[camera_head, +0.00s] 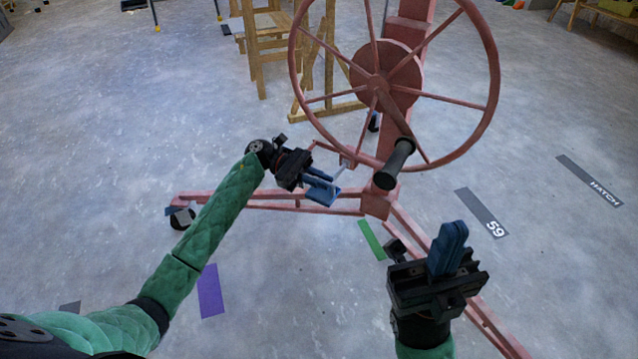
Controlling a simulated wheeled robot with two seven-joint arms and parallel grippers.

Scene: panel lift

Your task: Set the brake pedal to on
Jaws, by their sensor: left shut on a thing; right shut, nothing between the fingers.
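The red panel lift (378,205) stands on the floor, with a large spoked wheel (495,75) and a black crank handle (397,165). A small pale lever (342,169), which looks like the brake pedal, sits low on the lift, left of the post. My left gripper (322,191) reaches in from the left, with its blue fingers shut on this lever; the fingers hide part of it. Whether the pedal is on or off I cannot tell. My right gripper (449,243) is shut and empty, in front of the lift at lower right, apart from the handle.
The lift's red legs spread left and right along the floor, with a caster (182,217) at the left end. A wooden chair-like frame (262,50) stands behind the wheel. Coloured floor markings (209,290) lie flat.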

